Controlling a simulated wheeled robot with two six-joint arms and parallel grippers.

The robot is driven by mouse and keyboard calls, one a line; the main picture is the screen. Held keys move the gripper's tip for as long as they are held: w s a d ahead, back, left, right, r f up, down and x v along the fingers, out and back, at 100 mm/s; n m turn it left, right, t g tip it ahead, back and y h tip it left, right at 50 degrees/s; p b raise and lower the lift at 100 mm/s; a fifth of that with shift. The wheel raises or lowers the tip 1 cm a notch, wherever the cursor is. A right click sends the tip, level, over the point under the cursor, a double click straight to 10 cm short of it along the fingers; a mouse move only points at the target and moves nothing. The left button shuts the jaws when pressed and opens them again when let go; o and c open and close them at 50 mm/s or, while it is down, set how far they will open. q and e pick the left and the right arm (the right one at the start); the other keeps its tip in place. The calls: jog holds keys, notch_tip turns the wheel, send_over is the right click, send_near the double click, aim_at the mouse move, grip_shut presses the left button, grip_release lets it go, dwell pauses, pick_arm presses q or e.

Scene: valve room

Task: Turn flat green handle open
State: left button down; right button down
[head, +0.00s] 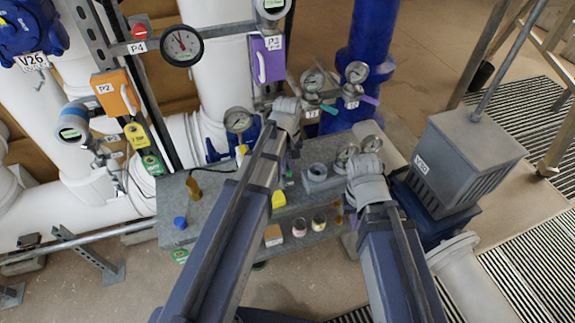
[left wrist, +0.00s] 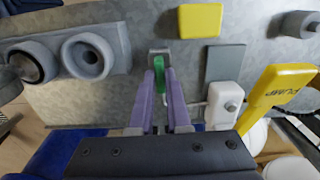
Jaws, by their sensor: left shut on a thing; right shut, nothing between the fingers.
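The flat green handle (left wrist: 159,78) shows in the left wrist view, upright in the picture between the two purple fingers of my left gripper (left wrist: 160,86), which is shut on it. A small grey fitting sits at the handle's far end. In the head view a bit of the green handle (head: 290,180) shows beside my left arm; the arm hides most of my left gripper (head: 287,170). My right gripper (head: 354,222) is shut and empty below its grey wrist, mostly hidden, apart from the green handle.
A grey V25-like box (head: 460,155) stands at the right. White pipes fill the left.

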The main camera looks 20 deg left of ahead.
pick_arm(q)
jog(key=c, duration=0.9)
grip_release()
jog(key=shift+r, duration=0.1)
notch_tip(320, 180, up, 8)
jog(key=p, duration=0.8)
jog(key=shift+f, duration=0.2)
jog(key=s+d+f+m+b, duration=0.1)
jog(key=s+d+m, duration=0.2)
jog(key=s, duration=0.2)
jog(key=s+d+f+m+b, duration=0.1)
jog(key=s+d+m, duration=0.3)
jog(key=s, duration=0.1)
jog(key=s+d+f+m+y+b, duration=0.1)
jog(key=s+d+m+b, duration=0.1)
jog(key=s+d+m, duration=0.1)
jog(key=shift+s+d+f+m, duration=0.2)
jog(key=shift+s+d, duration=0.05)
jog(key=shift+s, duration=0.25)
jog(key=shift+s+d+f+m, duration=0.2)
jog(key=shift+s, duration=0.25)
